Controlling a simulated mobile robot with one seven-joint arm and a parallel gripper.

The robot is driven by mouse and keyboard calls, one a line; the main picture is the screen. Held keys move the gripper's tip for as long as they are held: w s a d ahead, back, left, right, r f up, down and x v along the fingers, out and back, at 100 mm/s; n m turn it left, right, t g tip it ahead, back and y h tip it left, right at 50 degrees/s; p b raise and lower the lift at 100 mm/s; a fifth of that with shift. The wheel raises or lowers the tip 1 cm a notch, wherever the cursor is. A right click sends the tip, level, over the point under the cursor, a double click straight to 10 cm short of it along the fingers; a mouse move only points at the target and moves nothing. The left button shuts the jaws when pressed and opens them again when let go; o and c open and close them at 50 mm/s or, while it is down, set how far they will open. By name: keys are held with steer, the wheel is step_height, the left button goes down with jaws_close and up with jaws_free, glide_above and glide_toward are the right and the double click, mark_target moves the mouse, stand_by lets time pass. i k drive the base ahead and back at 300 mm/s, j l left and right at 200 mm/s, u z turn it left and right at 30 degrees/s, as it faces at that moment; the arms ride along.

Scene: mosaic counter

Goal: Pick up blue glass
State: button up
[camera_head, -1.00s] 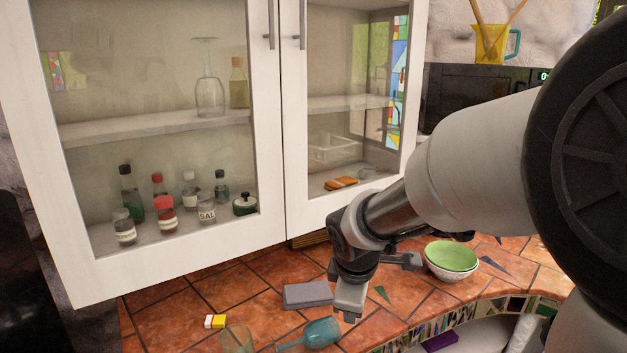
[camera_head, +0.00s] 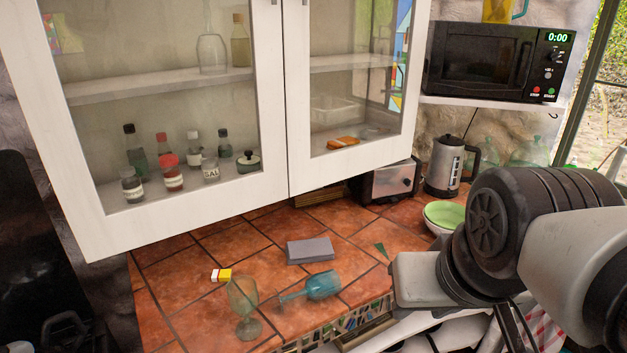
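The blue glass (camera_head: 323,285) is a stemmed goblet lying on its side on the terracotta tile counter, near the front edge. Its bowl is to the right and its stem points left. A greenish clear stemmed glass (camera_head: 243,300) stands upright just left of it, close to its foot. My arm is at the right of the view, well right of the blue glass. My gripper cannot be made out, so its fingers and state are not shown.
A grey block (camera_head: 310,250) lies behind the blue glass. A small yellow, white and red box (camera_head: 221,275) lies behind the upright glass. A green bowl (camera_head: 444,215) is partly hidden by my arm. A white glass-fronted cabinet (camera_head: 195,205) hangs above the counter. A toaster (camera_head: 388,182) and kettle (camera_head: 444,165) stand behind.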

mark_target(324, 284)
steer(key=k+j+u, duration=0.1)
steer(key=k+u, duration=0.25)
steer(key=k, duration=0.25)
steer(key=i+l+u, duration=0.1)
steer(key=u, duration=1.4)
steer(key=l, duration=1)
steer(key=i+l+u, duration=0.1)
steer(key=l, duration=0.95)
steer(key=i, duration=0.1)
steer(key=z, duration=0.05)
